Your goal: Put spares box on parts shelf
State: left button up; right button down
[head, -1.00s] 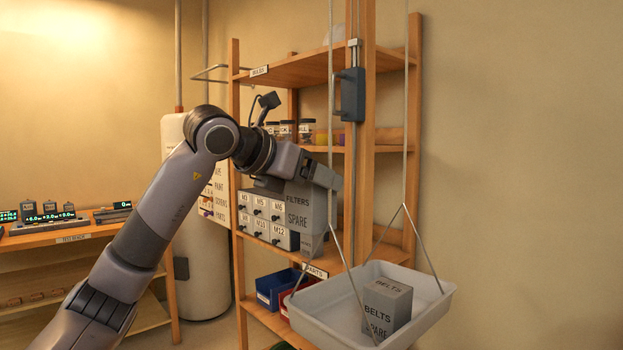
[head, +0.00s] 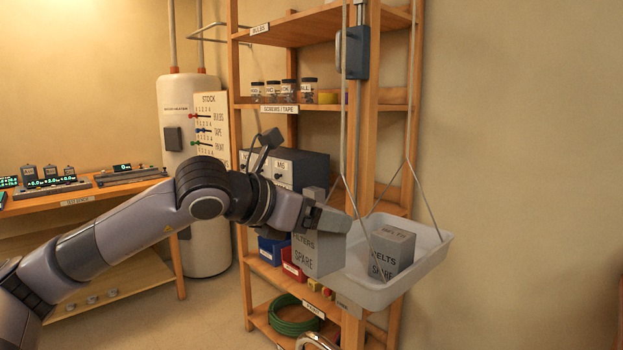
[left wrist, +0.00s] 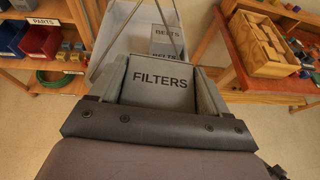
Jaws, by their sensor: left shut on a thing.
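My left gripper (head: 328,212) is shut on a grey box (head: 316,254) marked FILTERS and SPARE, holding it in the air in front of the shelf unit. In the left wrist view the box's FILTERS face (left wrist: 160,90) sits between the two fingers. A second grey box (head: 392,251), marked BELTS and SPARE, stands in a hanging pale tray (head: 432,246) just right of the held box. The parts shelf (head: 390,208) carries a grey drawer cabinet (head: 312,166), partly behind my arm. Its PARTS label (left wrist: 43,21) shows in the left wrist view. My right gripper is out of view.
The tray hangs on rods close to the held box and in front of the shelf's right side. Blue (head: 273,248) and red (head: 294,268) bins and a green hose coil (head: 296,313) lie lower. A red bench with a wooden crate (left wrist: 263,45) stands at right.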

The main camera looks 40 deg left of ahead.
pick_arm(q)
jog(key=s+d+f+m+h, duration=0.1)
jog(key=d+f, duration=0.3)
jog(key=f, duration=0.5)
jog(key=s+d+f+m+g+h, duration=0.1)
jog(key=s+d+f, duration=0.2)
jog(key=f, duration=0.7)
jog(key=s+d+f+m+h, duration=0.1)
jog(key=s+d+f+h, duration=0.1)
jog(key=d+f, duration=0.5)
notch_tip(320, 180, down, 2)
jog(key=shift+s+f+m, duration=0.15)
jog(key=shift+s+m, duration=0.05)
jog(key=shift+m, duration=0.1)
jog(key=shift+d, duration=0.1)
